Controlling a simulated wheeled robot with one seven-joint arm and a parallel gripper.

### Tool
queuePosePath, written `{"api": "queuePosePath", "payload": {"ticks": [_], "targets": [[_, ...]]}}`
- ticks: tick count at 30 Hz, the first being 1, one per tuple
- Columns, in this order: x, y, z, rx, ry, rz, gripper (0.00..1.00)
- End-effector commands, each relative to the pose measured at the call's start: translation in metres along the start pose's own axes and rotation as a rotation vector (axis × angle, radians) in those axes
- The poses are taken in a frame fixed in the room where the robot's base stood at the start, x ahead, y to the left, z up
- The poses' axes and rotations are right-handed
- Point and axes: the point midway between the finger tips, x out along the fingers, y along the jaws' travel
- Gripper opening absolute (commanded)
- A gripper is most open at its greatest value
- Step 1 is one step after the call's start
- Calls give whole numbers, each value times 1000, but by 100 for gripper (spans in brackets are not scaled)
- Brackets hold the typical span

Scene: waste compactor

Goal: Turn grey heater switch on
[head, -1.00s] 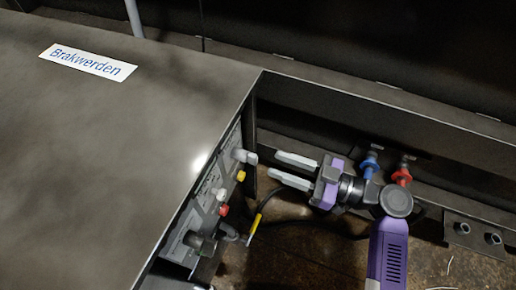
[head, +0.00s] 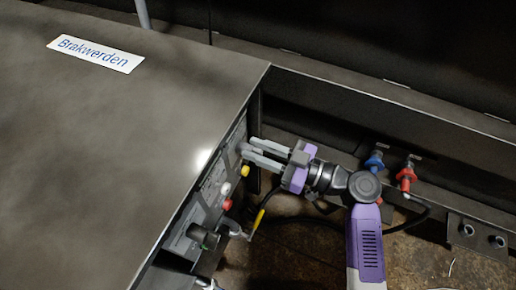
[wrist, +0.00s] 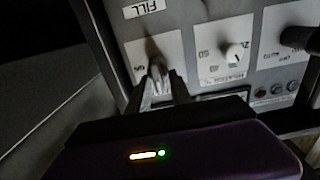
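The grey heater switch (wrist: 157,65) is a grey knob on a pale plate of the control panel. In the head view the switch sits at the far end of the panel and is mostly hidden by the fingertips. My gripper (head: 249,149) is at the panel, its two grey fingers reaching left to the switch. In the wrist view my gripper (wrist: 162,80) has one finger on each side of the knob, close together, and looks shut on it. The exact contact is hard to see in the dim light.
The panel also carries a white knob (wrist: 233,52), a black knob (wrist: 297,38), and yellow (head: 245,171) and red (head: 227,204) knobs. A yellow-handled valve (head: 259,217) stands beside the panel. Blue (head: 375,162) and red (head: 406,178) valves are at right, under a dark beam.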

Motion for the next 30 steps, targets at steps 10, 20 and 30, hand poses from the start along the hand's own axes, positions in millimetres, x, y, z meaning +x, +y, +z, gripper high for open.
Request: {"api": "queuePosePath", "payload": {"ticks": [10, 20, 30], "targets": [[0, 0, 0, 9, 0, -1, 0], [0, 2, 1, 147, -1, -2, 0], [0, 6, 2, 453, -1, -1, 0]]}}
